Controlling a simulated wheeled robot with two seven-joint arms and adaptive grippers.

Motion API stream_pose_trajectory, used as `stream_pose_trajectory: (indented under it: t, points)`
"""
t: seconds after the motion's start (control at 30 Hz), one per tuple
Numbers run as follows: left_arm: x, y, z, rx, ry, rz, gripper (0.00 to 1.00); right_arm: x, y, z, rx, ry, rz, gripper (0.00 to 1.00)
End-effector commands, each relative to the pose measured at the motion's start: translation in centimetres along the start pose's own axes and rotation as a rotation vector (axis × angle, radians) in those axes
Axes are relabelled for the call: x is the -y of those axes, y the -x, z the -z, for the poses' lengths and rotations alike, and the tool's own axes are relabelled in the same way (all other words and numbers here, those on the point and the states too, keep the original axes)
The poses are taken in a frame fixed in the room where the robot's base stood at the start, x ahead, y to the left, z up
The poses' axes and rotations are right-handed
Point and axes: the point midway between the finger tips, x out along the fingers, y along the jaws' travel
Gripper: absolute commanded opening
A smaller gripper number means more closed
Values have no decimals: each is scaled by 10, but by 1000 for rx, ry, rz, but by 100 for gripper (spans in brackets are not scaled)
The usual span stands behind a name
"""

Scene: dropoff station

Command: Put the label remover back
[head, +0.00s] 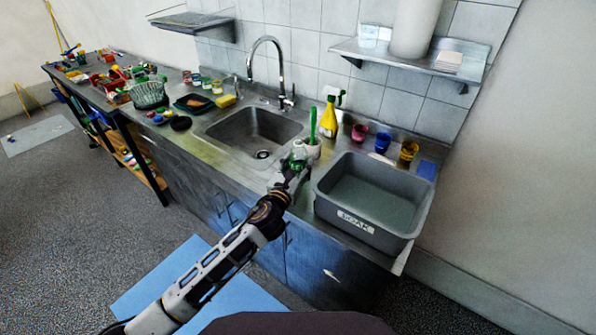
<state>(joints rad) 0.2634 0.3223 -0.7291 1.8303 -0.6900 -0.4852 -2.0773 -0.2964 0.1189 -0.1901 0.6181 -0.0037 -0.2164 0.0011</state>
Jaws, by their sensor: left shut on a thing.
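My left gripper (292,173) reaches over the counter just right of the sink, beside a white holder (313,149). It is shut on a small green and whitish thing (298,151), mostly hidden by the fingers. I cannot tell from its look whether this is the label remover. A green-handled tool (312,124) stands upright in the white holder. A yellow spray bottle (328,120) with a green trigger stands behind. My right gripper is not in view.
A grey tub (341,216) marked SOAK stands at the right. Behind it are red (359,132), blue (382,143) and yellow cups (408,151). The sink (222,126), tall faucet (280,62) and yellow sponge (225,101) lie left. A wall shelf (405,58) hangs above.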

Motion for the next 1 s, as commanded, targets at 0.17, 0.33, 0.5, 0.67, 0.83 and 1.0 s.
stream_pose_trajectory:
  t: [0.17, 0.33, 0.5, 0.67, 0.83, 1.0]
  points:
    - [0, 0, 19, 0, 3, 0, 18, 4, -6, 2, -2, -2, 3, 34]
    - [0, 0, 22, 1, 1, -1, 18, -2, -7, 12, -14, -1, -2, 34]
    - [0, 0, 22, 2, 1, 0, 18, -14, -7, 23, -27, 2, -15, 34]
    - [0, 0, 24, 1, 0, 0, 18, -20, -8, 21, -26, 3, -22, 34]
    - [0, 0, 25, 0, 0, 0, 62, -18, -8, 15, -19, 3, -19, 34]
    - [0, 0, 25, 0, 0, 0, 70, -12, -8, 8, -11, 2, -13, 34]
